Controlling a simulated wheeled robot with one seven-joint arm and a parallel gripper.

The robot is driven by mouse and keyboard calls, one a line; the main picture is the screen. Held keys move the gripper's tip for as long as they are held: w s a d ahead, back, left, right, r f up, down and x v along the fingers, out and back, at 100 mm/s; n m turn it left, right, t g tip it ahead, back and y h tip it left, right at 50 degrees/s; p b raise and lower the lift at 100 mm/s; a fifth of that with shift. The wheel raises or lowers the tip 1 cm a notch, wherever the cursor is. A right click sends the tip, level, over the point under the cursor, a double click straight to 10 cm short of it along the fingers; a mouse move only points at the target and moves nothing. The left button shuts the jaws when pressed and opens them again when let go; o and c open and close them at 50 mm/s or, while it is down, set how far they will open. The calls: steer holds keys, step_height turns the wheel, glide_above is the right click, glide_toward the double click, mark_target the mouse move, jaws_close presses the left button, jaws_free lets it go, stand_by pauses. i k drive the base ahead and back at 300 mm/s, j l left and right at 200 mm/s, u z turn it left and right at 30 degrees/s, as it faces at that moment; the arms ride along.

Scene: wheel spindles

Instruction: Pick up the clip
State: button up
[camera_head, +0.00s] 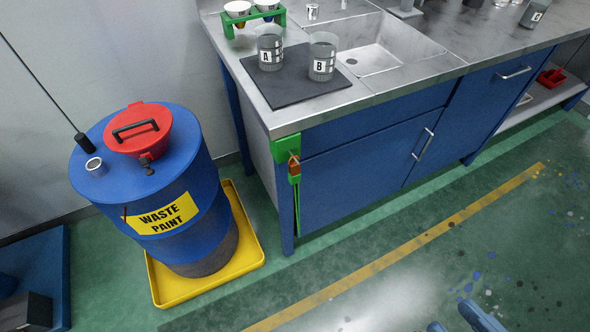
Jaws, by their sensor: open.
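A small orange-brown piece (294,164), which looks like the clip, sits on a green holder (287,150) at the front left corner of the blue bench. It is too small to make out its jaws. A thin green strand (297,208) hangs below it along the bench leg. My gripper (453,317) shows only in part at the bottom edge, right of centre. Its two blue-grey fingertips are apart, with nothing seen between them. It is well apart from the clip, lower and to the right in the picture.
A blue waste paint drum (172,215) with a red lid (138,129) stands in a yellow tray (160,290) left of the bench. Beakers A (270,47) and B (322,56) stand on a dark mat (290,88) by the sink. Green floor (380,245) before the bench is clear.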

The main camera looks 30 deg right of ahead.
mark_target(294, 175)
steer(key=l+u, duration=0.15)
steer(key=u, duration=1.3)
steer(key=k+l+u, duration=0.1)
steer(key=l, duration=0.3)
steer(key=k+l+u, duration=0.1)
steer(key=k+l, duration=0.25)
